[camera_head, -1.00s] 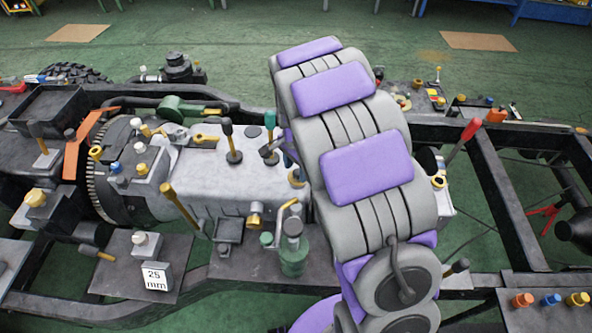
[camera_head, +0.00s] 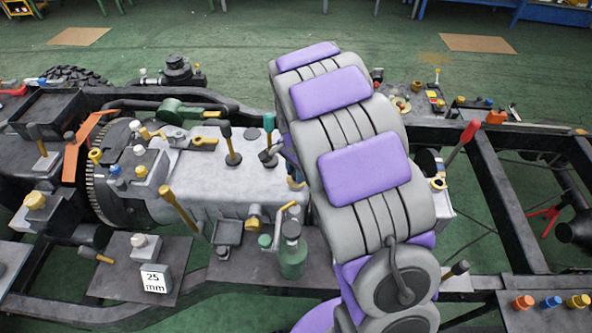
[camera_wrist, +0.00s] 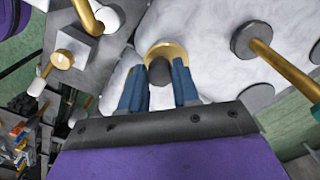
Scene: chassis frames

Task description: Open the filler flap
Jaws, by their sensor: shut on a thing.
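A round brass-rimmed piece, which looks like the filler flap (camera_wrist: 167,49), shows in the wrist view at the fingertips, against the pale grey housing (camera_wrist: 207,40). My gripper (camera_wrist: 170,66) has two blue fingers set a little apart, shut on this piece at its near edge. The fingers cover part of it, so how far it is tilted cannot be told. In the head view my gripper (camera_head: 291,163) reaches down at the right end of the housing, mostly hidden behind my grey and purple arm. Only a small brown-gold bit of the flap (camera_head: 296,184) shows there.
In the head view, a green bottle-like part (camera_head: 292,258) stands just below the gripper. A leaning brass rod (camera_head: 180,210) is to the left. Black frame rails (camera_head: 505,200) run right.

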